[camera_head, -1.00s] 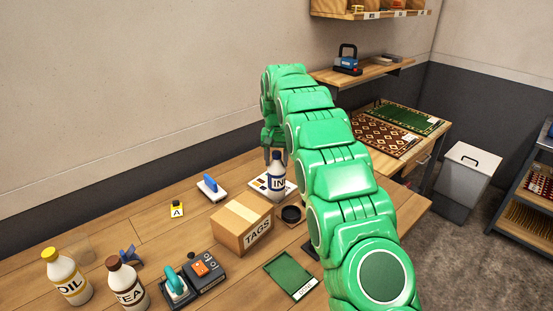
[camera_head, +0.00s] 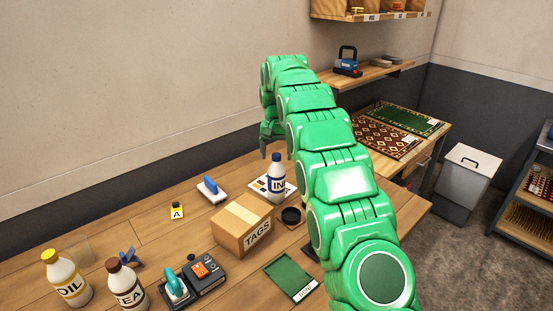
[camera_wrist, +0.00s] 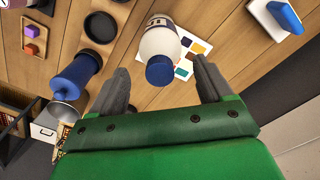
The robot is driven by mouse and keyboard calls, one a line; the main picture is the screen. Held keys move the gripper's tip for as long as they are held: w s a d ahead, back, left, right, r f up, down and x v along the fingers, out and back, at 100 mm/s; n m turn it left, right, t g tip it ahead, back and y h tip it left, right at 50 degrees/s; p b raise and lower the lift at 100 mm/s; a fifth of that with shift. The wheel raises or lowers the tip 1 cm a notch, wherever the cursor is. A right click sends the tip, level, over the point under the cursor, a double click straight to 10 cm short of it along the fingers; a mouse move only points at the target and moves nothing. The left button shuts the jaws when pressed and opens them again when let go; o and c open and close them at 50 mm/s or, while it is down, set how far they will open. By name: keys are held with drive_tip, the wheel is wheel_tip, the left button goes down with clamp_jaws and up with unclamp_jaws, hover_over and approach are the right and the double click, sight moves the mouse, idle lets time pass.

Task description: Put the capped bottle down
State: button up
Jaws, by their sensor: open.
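The capped bottle (camera_head: 276,183), white with a dark blue cap and a label reading "IN", stands upright on a card with colour patches (camera_head: 258,184) on the wooden table. In the wrist view the bottle (camera_wrist: 160,40) shows with its blue cap towards me, between and just beyond my fingertips. My gripper (camera_head: 276,151) is open and empty, above the bottle and clear of its cap. Its two grey fingers (camera_wrist: 161,66) are spread apart in the wrist view, with a gap around the cap. My arm hides part of the table to the right.
A "TAGS" box (camera_head: 243,226) and a round black dish (camera_head: 292,215) stand in front of the bottle. A green mat (camera_head: 290,274) is near the front. The OIL bottle (camera_head: 66,278) and another labelled bottle (camera_head: 127,287) stand front left.

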wheel_tip(320, 180, up, 3)
drive_tip(key=shift+r, duration=0.55)
drive_tip(key=shift+s, duration=0.1)
drive_tip(key=s+d+r, duration=0.3)
drive_tip(key=s+d, duration=0.2)
drive_tip(key=s, duration=0.4)
drive_tip(key=s+d+r+g, duration=0.1)
drive_tip(key=s+d+r, duration=0.3)
drive_tip(key=s, duration=0.5)
drive_tip(key=s+d+r, duration=0.2)
drive_tip(key=s+d, duration=0.5)
drive_tip(key=s, duration=0.1)
drive_tip(key=s+d+f, duration=0.1)
drive_tip(key=s+f, duration=0.2)
drive_tip(key=s, duration=0.7)
drive_tip(key=s+d+f, duration=0.2)
drive_tip(key=s+f, duration=0.1)
drive_tip(key=s, duration=0.8)
drive_tip(key=s+d+f, duration=0.2)
drive_tip(key=s+f, duration=0.1)
drive_tip(key=s, duration=0.8)
drive_tip(key=shift+g, duration=0.4)
